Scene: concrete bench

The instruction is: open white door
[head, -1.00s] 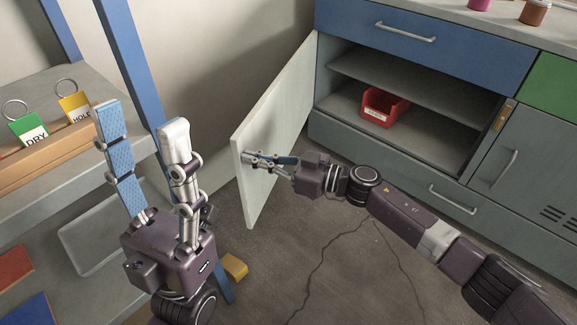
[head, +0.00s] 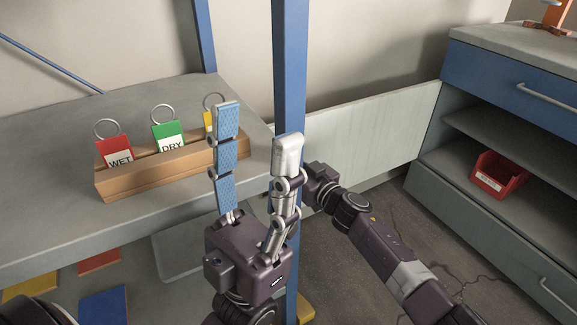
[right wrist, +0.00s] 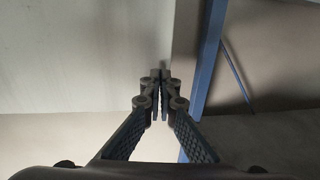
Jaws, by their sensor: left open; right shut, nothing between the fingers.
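The white door (head: 375,130) is a pale panel swung wide open from the cabinet, and the cabinet's shelves are exposed. My left gripper (head: 257,122) is open and upright in front of the rack and the blue post, with nothing between its fingers. My right arm reaches up toward the door from the lower right. Its fingers are hidden behind the left gripper and post in the head view. In the right wrist view my right gripper (right wrist: 160,85) is shut and empty, close to a pale panel. I cannot tell whether it touches it.
A blue post (head: 290,75) stands between the bench and the door. A wooden rack (head: 165,168) with red, green and yellow tags sits on the grey bench. A red bin (head: 498,177) stands inside the cabinet. Cracked floor (head: 430,235) is clear before the cabinet.

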